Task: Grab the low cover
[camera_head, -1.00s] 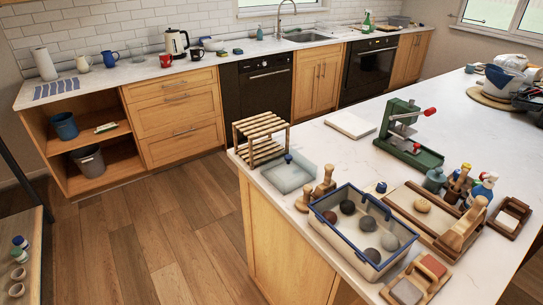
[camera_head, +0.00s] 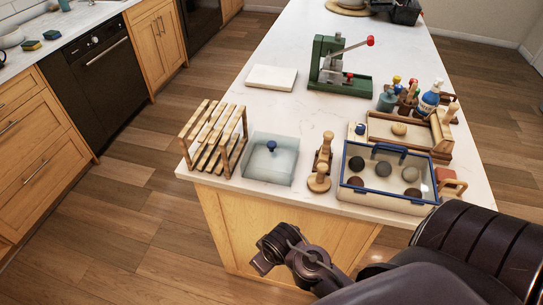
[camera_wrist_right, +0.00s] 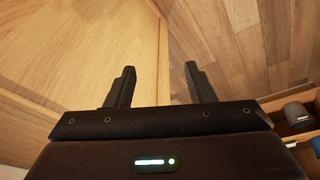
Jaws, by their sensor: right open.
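A low, translucent pale cover (camera_head: 262,172) with a blue knob (camera_head: 271,146) sits on the near left part of the white counter. It is right of the wooden slatted rack. My right gripper (camera_head: 262,262) is in front of the counter's wooden side, below the top and below the cover, not touching it. In the right wrist view, its two fingers (camera_wrist_right: 160,85) are apart with nothing between them. They face a wooden panel and the floor; the cover is not in that view. My left gripper is not in view.
The slatted rack (camera_head: 212,140) stands close left of the cover. Wooden stamps (camera_head: 322,165) and a blue-rimmed bin (camera_head: 352,184) of several balls stand right. Behind are a white slab (camera_head: 272,78) and a green press (camera_head: 340,85). The counter's front edge (camera_head: 235,184) lies above my gripper.

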